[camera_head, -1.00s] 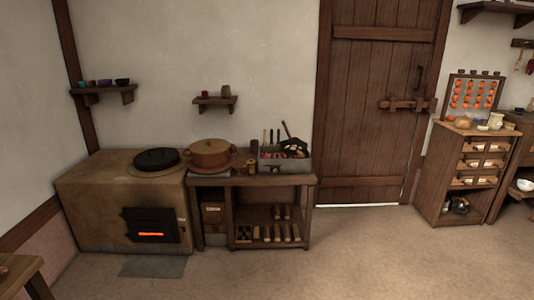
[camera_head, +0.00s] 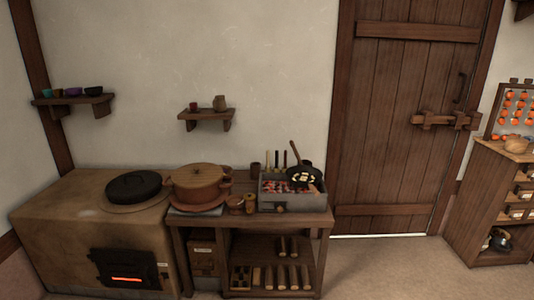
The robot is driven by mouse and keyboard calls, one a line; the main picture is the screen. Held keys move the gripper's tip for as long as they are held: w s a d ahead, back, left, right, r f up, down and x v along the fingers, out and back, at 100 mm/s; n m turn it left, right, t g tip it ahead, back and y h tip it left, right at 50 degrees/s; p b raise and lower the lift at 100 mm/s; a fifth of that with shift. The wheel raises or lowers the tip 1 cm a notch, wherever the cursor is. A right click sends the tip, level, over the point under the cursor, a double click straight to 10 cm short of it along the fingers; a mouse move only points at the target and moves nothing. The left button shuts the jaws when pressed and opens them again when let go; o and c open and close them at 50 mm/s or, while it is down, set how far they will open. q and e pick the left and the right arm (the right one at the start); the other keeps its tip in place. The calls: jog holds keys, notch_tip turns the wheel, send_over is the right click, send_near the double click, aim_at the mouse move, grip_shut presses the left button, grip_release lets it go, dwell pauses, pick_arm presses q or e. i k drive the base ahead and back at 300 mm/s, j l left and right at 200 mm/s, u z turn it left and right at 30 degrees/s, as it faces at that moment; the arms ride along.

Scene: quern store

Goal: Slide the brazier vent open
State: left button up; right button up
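A grey box-shaped brazier (camera_head: 293,204) stands on the right part of the wooden table against the back wall. Reddish coals (camera_head: 277,187) show in its open top, and a dark pan (camera_head: 304,175) with pale pieces in it sits over its right side. The vent is too small to make out on the front, so I cannot tell how far open it is. Neither of my grippers is in view.
A clay stove (camera_head: 60,215) with a black lid and glowing firebox stands left of the table (camera_head: 215,222). A lidded clay pot (camera_head: 198,182) and small cups sit left of the brazier. A barred door (camera_head: 400,120) is to the right. Floor in front right is clear.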

aim_at(279, 207)
jog(key=i+u, duration=0.2)
jog(key=i, duration=0.2)
jog(key=i+l+u, duration=0.2)
jog(key=i, duration=0.2)
jog(key=i+l+u, duration=0.2)
jog(key=i, duration=0.15)
